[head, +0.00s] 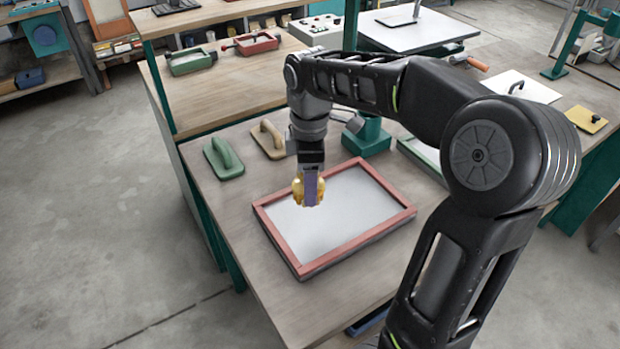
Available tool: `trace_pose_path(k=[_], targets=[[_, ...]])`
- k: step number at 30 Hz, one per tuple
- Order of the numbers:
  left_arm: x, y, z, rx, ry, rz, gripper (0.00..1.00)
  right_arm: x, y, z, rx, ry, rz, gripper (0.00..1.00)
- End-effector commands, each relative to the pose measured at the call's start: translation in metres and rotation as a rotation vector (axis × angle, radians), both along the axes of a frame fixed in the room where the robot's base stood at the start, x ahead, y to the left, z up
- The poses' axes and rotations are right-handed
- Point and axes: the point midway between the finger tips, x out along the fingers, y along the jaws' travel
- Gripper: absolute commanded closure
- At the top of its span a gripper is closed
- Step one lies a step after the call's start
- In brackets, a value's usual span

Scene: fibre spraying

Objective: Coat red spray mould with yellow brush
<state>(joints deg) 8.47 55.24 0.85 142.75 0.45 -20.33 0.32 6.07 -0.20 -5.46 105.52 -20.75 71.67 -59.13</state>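The red spray mould (356,241) is a shallow red frame around a pale grey, flat surface, lying on the wooden table. My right gripper (309,188) comes down from above over the upper left part of the mould. It is shut on a yellow brush (299,190), which shows on both sides of the finger facing me. The brush's lower end is at or just above the grey surface; I cannot tell whether it touches. My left gripper is not in view.
A green float (223,160) and a tan float (268,141) lie behind the mould. A dark green block-like stand (368,138) and a green-framed mould (425,155), partly hidden by my arm, are to the right. The table (245,190) is bare left of the mould.

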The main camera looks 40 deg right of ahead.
Motion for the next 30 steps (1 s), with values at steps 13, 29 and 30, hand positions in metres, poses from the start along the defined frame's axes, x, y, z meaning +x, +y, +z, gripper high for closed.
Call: trace_pose_path(k=[13,29,30], targets=[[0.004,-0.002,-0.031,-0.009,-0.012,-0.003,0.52,0.000,0.000,-0.042,0.000,0.000,0.000,0.74],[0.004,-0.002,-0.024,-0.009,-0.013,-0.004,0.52,0.001,0.002,-0.037,0.000,0.000,0.006,0.74],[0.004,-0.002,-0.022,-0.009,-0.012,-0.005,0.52,0.001,0.004,-0.036,0.001,0.001,0.011,0.74]])
